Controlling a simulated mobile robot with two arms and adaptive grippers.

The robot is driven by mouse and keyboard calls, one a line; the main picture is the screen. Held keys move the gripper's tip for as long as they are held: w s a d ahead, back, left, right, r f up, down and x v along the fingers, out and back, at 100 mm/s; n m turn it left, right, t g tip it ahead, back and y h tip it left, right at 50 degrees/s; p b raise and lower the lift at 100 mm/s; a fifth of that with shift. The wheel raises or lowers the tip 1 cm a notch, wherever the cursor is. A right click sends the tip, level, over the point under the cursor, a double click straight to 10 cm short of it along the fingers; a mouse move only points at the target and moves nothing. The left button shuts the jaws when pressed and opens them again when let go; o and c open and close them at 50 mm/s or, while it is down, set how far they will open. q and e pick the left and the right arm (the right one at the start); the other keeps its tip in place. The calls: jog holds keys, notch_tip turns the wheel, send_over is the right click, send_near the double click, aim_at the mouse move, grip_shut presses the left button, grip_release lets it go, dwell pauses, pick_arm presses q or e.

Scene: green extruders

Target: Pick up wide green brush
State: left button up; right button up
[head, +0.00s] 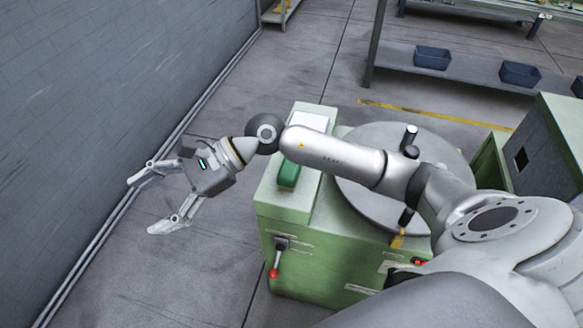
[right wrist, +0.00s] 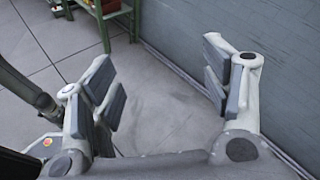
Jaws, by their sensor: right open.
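A wide green block, which looks like the brush (head: 289,175), lies on top of the green machine (head: 285,207), near its left edge and beside a white sheet-like patch. Part of it may be hidden by my right arm passing above. My right gripper (head: 147,205) is open and empty. It hangs out over the floor to the left of the machine, well apart from the green block. In the right wrist view the spread fingers (right wrist: 158,68) have only floor and wall between them. My left gripper is in neither view.
A grey wall (head: 110,80) runs along the left, close to my right gripper. A round metal plate (head: 370,150) sits on the machine under my right arm. A shelf with blue bins (head: 433,57) stands at the back right. The floor left of the machine is clear.

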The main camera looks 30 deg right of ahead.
jog(key=w+d+f+n+h, duration=0.2)
jog(key=d+f+h, duration=0.2)
jog(key=d, duration=0.3)
jog(key=w+d+f+n+h, duration=0.25)
jog(key=d+f+h, duration=0.2)
jog(key=d, duration=0.25)
jog(key=d+h, duration=0.2)
jog(key=d, duration=0.3)
jog(key=d+r+h, duration=0.1)
jog(key=d+h, duration=0.1)
jog(key=d, duration=0.4)
jog(key=w+d+r+n+h, duration=0.1)
jog(key=d+h, duration=0.2)
jog(key=d, duration=0.2)
jog(key=shift+d+g, duration=0.3)
jog(key=shift+g, duration=0.1)
jog(key=p, duration=0.1)
send_over(289, 165)
notch_tip(289, 165, down, 5)
jog(key=shift+r, duration=0.2)
jog(key=f+p, duration=0.1)
jog(key=f, duration=0.1)
jog(key=d+f+p, duration=0.1)
jog(key=f, duration=0.2)
jog(key=shift+w+d+f, duration=0.15)
jog(key=shift+w, duration=0.05)
jog(key=shift+f, duration=0.15)
jog(key=c, duration=1.2)
